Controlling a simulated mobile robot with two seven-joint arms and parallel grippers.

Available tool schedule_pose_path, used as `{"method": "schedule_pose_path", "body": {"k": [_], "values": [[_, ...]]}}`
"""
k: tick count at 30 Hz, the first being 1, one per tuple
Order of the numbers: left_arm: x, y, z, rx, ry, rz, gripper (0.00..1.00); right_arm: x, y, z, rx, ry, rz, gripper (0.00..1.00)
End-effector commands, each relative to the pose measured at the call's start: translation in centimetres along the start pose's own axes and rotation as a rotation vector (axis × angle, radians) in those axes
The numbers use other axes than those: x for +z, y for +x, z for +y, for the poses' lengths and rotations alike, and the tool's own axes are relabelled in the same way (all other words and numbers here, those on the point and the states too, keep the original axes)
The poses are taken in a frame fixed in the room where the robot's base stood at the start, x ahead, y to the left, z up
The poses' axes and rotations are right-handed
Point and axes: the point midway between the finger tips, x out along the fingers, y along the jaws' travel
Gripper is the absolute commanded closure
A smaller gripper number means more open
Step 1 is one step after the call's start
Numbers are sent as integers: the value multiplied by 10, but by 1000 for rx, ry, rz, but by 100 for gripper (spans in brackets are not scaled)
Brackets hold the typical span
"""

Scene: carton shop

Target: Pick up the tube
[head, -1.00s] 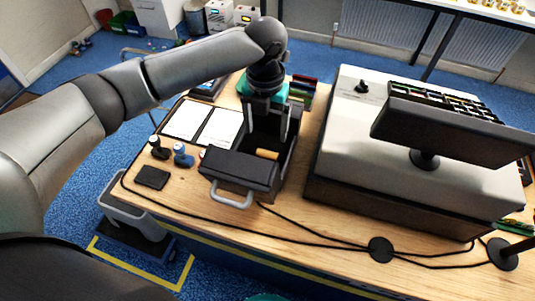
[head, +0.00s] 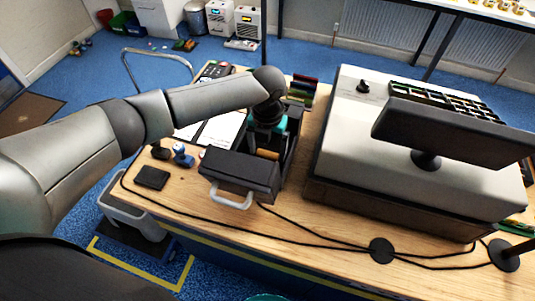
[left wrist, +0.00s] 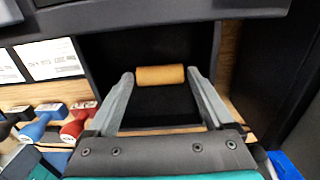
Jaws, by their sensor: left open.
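The tube (left wrist: 160,75) is a short tan-orange cylinder lying inside an open black box (head: 240,175). A part of it also shows in the head view (head: 267,154). My left gripper (left wrist: 160,84) is open and reaches down into the box. In the left wrist view its fingertips are at the two ends of the tube, one on each side, with nothing clamped. I cannot tell whether they touch it. In the head view the gripper's fingers are mostly hidden behind the arm and the box. My right gripper is not in view.
Stamps (head: 182,155), a small black pad (head: 152,178) and white sheets (head: 222,130) lie to the left. A large pale machine (head: 400,150) stands close on the right. Cables cross the table front.

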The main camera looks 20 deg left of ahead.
Motion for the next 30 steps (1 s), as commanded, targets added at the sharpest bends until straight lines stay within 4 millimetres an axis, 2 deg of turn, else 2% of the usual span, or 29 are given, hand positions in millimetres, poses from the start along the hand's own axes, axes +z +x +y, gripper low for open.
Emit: {"method": "schedule_pose_path", "body": {"k": [2,20,30], "values": [[0,0,0,0,0,0,14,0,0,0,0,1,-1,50],[0,-1,0,0,0,0,80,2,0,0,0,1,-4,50],[0,-4,0,-1,0,-1,82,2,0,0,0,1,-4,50]]}}
